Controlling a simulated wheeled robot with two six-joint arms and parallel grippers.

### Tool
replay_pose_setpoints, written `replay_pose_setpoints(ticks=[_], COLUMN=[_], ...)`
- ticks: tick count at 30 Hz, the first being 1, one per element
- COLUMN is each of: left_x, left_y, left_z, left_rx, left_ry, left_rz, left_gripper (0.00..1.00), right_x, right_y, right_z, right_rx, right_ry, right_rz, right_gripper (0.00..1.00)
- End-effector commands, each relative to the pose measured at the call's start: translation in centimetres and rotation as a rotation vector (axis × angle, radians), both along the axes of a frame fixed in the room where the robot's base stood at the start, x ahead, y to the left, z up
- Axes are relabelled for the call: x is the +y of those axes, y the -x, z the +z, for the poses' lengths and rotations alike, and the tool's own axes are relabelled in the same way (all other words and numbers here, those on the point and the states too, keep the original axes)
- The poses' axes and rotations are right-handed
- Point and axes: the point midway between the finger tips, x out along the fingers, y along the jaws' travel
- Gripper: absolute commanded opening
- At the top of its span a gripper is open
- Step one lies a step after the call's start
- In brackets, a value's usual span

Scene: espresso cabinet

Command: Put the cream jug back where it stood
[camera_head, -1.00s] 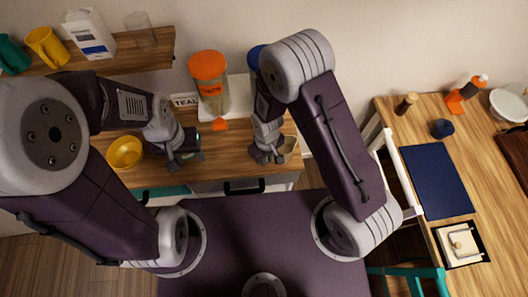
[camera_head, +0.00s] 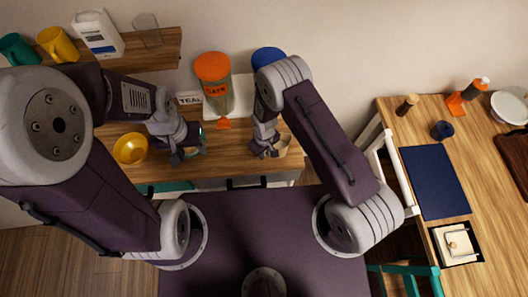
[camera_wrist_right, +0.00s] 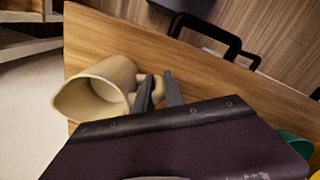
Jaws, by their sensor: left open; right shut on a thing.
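The cream jug (camera_wrist_right: 98,92) is large in the right wrist view, its open mouth facing the lower left and its handle toward my right gripper (camera_wrist_right: 158,90). The gripper's fingers are shut on the handle. In the head view, the jug (camera_head: 285,144) shows at the right end of the wooden counter (camera_head: 225,165), partly hidden by my right gripper (camera_head: 264,152). I cannot tell whether its base touches the counter. My left gripper (camera_head: 188,153) is open and empty over the counter, left of centre.
A yellow bowl (camera_head: 131,149) stands left of my left gripper. Behind are an orange-lidded jar (camera_head: 214,85), a blue-lidded jar (camera_head: 268,58) partly hidden by my right arm, and a TEAL label (camera_head: 189,98). A shelf (camera_head: 150,62) holds mugs and a carton. A table (camera_head: 470,180) stands at right.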

Motion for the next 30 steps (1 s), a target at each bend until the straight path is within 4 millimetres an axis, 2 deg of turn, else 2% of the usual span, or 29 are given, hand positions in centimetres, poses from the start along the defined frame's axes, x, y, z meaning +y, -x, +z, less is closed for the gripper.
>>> replay_pose_setpoints(ticks=[3, 4, 6, 15, 17, 20, 30], left_x=[0.0, 0.0, 0.0, 0.0, 0.0, 0.0, 0.0], left_y=[0.0, 0.0, 0.0, 0.0, 0.0, 0.0, 0.0], left_z=[-0.5, -0.3, -0.3, 0.2, -0.2, -0.7, -2.5], left_rx=[0.0, 0.0, 0.0, 0.0, 0.0, 0.0, 0.0], left_ry=[0.0, 0.0, 0.0, 0.0, 0.0, 0.0, 0.0], left_rz=[0.0, 0.0, 0.0, 0.0, 0.0, 0.0, 0.0], left_gripper=[0.48, 0.48, 0.48, 0.48, 0.48, 0.48, 0.48], right_x=[0.0, 0.0, 0.0, 0.0, 0.0, 0.1, 0.0], right_y=[0.0, 0.0, 0.0, 0.0, -0.1, -0.1, -0.1], right_z=[-0.5, -0.3, -0.3, 0.2, 0.5, 1.8, 8.3], right_rx=[0.0, 0.0, 0.0, 0.0, -0.002, -0.002, -0.005], right_ry=[0.0, 0.0, 0.0, 0.0, -0.001, -0.002, -0.002], right_rz=[0.0, 0.0, 0.0, 0.0, 0.0, 0.0, 0.0], right_gripper=[0.0, 0.23, 0.36, 0.36, 0.36, 0.36, 0.36])
